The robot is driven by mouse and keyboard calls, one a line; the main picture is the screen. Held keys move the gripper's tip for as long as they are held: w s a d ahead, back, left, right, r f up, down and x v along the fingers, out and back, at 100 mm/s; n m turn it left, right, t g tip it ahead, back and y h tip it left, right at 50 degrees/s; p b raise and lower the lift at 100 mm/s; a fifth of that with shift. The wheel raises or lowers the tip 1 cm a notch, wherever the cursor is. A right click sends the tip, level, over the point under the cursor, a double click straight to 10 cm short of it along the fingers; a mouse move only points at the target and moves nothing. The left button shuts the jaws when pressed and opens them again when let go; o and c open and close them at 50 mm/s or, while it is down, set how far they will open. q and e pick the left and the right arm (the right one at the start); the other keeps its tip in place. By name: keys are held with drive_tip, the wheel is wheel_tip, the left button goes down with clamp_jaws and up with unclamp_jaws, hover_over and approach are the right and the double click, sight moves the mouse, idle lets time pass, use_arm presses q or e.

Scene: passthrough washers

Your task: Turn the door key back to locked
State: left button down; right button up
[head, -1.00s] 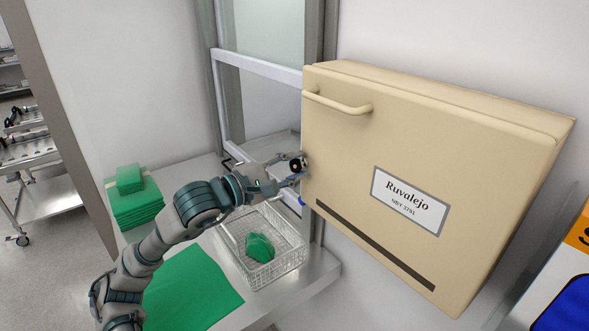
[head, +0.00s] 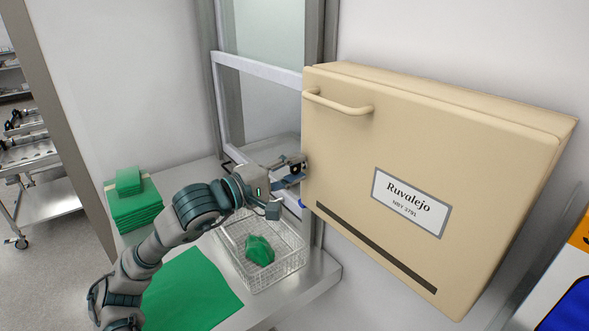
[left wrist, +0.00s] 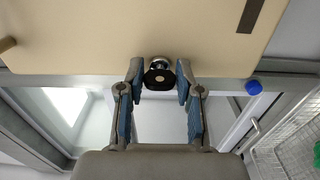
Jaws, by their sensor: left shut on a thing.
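The door key (left wrist: 158,79) has a dark head and sits against a round silver lock (left wrist: 158,63) at the edge of the beige door box (head: 430,130), in the left wrist view. My left gripper (head: 296,169) is at the box's left edge in the head view, below its bar handle (head: 338,104). Its two fingers lie on either side of the key head and are shut on it. In the head view the fingers mostly hide the key. The lock's exact angle is hard to read. My right gripper is not in view.
A blue knob (left wrist: 254,87) is close beside the gripper. A wire basket (head: 290,268) with a green cloth (head: 259,250) stands on the metal counter under my left arm. Folded green cloths (head: 136,208) and a flat green sheet (head: 190,290) lie left. A framed window (head: 262,110) stands behind.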

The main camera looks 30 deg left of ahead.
use_arm(q)
drive_tip(key=shift+d+f, duration=0.15)
drive_tip(key=shift+f, duration=0.25)
drive_tip(key=c, duration=0.8)
unclamp_jaws()
drive_tip(key=shift+o, duration=0.2)
drive_tip(key=shift+s+a+r, duration=0.1)
drive_tip(key=shift+a+r, duration=0.1)
drive_tip(key=shift+a, duration=0.1)
drive_tip(key=v, duration=0.5)
drive_tip(key=shift+s+r, duration=0.1)
drive_tip(key=shift+s, duration=0.2)
approach(292, 171)
drive_tip(key=shift+v, duration=1.05)
drive_tip(key=shift+a, duration=0.1)
